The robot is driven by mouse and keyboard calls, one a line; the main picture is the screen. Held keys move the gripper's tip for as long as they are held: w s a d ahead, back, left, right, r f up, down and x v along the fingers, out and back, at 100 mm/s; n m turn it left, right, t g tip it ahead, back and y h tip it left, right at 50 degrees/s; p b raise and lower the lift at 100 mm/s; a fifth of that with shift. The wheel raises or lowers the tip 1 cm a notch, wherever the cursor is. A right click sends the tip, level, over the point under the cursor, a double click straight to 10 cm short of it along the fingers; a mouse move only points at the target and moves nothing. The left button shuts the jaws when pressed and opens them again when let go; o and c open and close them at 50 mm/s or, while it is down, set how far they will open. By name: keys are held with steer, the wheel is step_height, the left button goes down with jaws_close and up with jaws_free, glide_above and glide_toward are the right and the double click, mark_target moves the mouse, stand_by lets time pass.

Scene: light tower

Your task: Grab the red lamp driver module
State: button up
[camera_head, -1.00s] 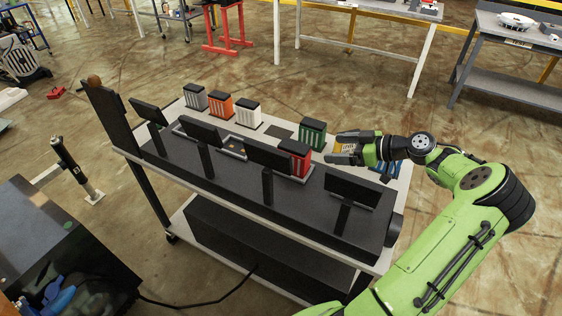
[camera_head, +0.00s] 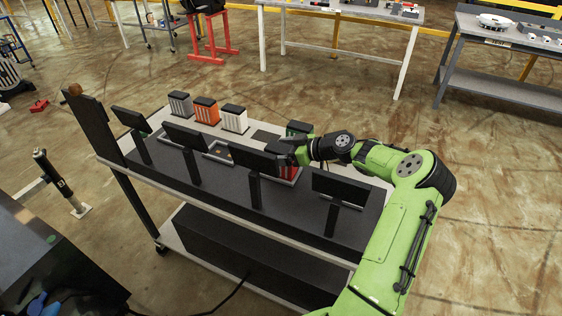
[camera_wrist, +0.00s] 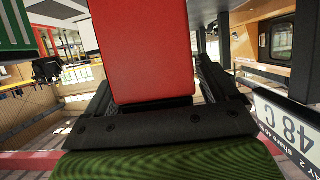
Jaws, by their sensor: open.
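The red lamp driver module (camera_head: 287,173) sits in a tray on the cart top, largely hidden behind a black panel and my gripper in the head view. In the wrist view the red module (camera_wrist: 145,50) fills the upper middle, lying between the two dark fingers of my gripper. My gripper (camera_head: 287,150) is open and sits right at the red module, with its fingers on either side. Whether the fingers touch it cannot be told.
A green module (camera_head: 298,128) is close behind my gripper and also shows in the wrist view (camera_wrist: 14,28). White (camera_head: 234,119), orange (camera_head: 206,112) and grey (camera_head: 180,105) modules stand along the back edge. Black upright panels (camera_head: 255,163) line the front.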

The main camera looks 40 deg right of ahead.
steer(key=shift+c, duration=0.4)
steer(key=shift+r, duration=0.1)
steer(key=c, duration=1.4)
